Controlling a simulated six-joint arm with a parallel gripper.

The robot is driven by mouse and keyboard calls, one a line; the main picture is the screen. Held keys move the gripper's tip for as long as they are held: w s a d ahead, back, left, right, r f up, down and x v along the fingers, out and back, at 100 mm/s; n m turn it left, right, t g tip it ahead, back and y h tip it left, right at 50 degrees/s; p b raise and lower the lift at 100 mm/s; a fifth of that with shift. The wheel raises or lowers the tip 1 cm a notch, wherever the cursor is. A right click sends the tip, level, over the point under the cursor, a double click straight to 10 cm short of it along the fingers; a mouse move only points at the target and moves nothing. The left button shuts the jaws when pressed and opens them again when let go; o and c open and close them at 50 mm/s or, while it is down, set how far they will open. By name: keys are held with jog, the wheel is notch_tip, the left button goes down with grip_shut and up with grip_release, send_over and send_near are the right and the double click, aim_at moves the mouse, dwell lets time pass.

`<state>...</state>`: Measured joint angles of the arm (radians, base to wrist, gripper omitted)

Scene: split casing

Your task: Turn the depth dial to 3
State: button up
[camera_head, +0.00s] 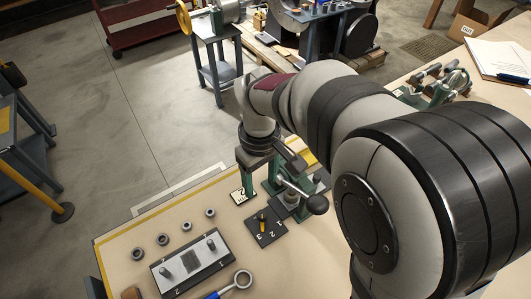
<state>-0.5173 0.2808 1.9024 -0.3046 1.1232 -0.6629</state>
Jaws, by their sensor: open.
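A dark plate (273,238) marked 1, 2 and 3 lies on the table, and I take it for the depth dial. A small knob with a yellow part (262,222) stands on it, near the side of the 3. The picture is too small to tell which number it points at. My gripper (261,183) hangs with its green fingers downward, behind the dial in the picture and apart from it. It is open, and I see nothing held. The fixture beside it partly blends with the far finger.
A green fixture with a black-knobbed lever (316,205) stands right of the dial. A small plate marked 2 (238,197) lies near my gripper.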

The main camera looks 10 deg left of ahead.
jog(key=shift+r, duration=0.35)
jog(key=m, duration=0.7)
send_near(262, 214)
notch_tip(262, 214, down, 9)
jog(key=shift+f, duration=0.1)
